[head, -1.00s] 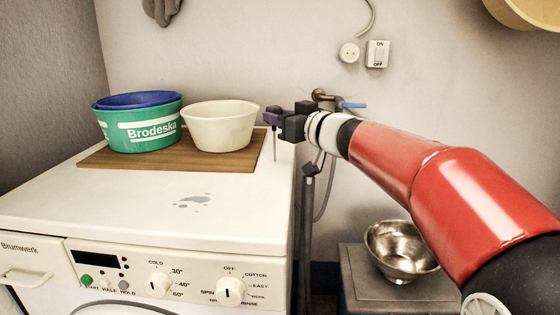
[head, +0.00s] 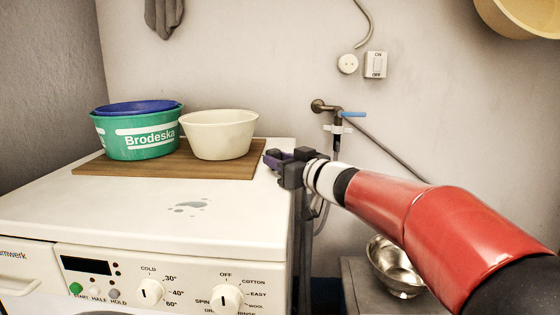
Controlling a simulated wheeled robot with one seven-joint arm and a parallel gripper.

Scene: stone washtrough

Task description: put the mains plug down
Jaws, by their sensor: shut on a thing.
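My gripper (head: 273,159) is at the back right corner of the white washing machine top (head: 120,215), just right of the wooden board. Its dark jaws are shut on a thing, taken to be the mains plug. The plug is too small and too hidden by the jaws to make out clearly. From this view I cannot tell whether it touches the machine top.
On the wooden board (head: 130,170) stand a green tub (head: 150,139) with a blue basin (head: 135,107) in it and a cream bowl (head: 220,135). A small puddle (head: 190,207) lies on the machine. A tap (head: 335,110), socket (head: 347,64) and switch (head: 375,65) are on the wall.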

